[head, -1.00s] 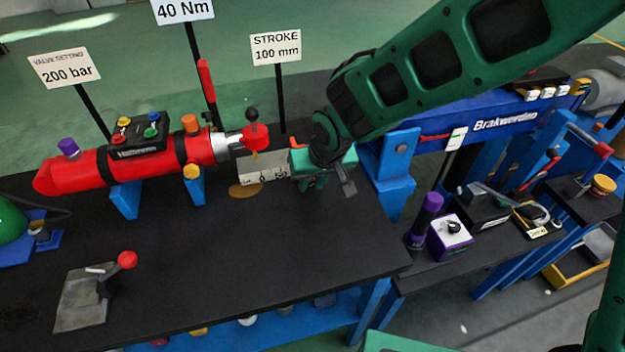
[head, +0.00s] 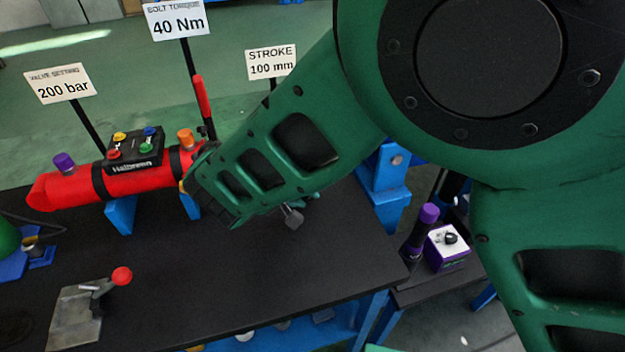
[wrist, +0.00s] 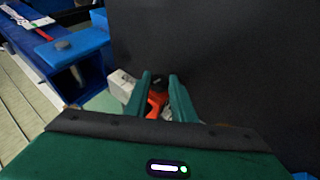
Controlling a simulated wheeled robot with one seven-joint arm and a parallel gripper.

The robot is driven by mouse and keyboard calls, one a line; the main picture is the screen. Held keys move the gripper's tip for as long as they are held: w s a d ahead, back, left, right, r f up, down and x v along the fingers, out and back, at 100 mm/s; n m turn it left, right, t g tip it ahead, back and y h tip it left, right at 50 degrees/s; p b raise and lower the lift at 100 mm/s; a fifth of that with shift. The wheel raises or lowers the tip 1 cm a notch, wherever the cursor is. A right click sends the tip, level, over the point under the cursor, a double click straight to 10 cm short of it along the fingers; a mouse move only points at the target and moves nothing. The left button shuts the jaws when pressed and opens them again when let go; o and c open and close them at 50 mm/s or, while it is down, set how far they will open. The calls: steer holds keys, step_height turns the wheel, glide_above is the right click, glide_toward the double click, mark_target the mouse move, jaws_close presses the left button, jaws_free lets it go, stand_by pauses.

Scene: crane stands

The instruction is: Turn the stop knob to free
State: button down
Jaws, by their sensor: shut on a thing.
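In the wrist view, the two green fingers of my gripper (wrist: 160,84) are closed in on a small dark knob (wrist: 158,79), which I take to be the stop knob. An orange-red part (wrist: 155,104) shows between the fingers. The white scale block (wrist: 122,86) stands just left of the fingers. In the head view, my arm covers the fingers, the knob and the right end of the red cylinder (head: 138,183). The knob's setting cannot be read.
The cylinder rests on blue supports (head: 122,215) on the black bench (head: 220,275). A red-ball lever (head: 122,276) stands at front left. A purple box with a dial (head: 447,249) is at right. Signs on posts, such as the STROKE sign (head: 270,62), stand behind. The bench front is mostly clear.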

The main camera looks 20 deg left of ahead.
steer(key=shift+s+a+f+t+h, duration=0.15)
steer(key=shift+t+h, duration=0.25)
steer(key=shift+h, duration=0.3)
steer(key=c, duration=1.5)
jaws_free()
steer(key=shift+s+f+n, duration=0.1)
steer(key=shift+n, duration=0.2)
steer(key=shift+a, duration=0.1)
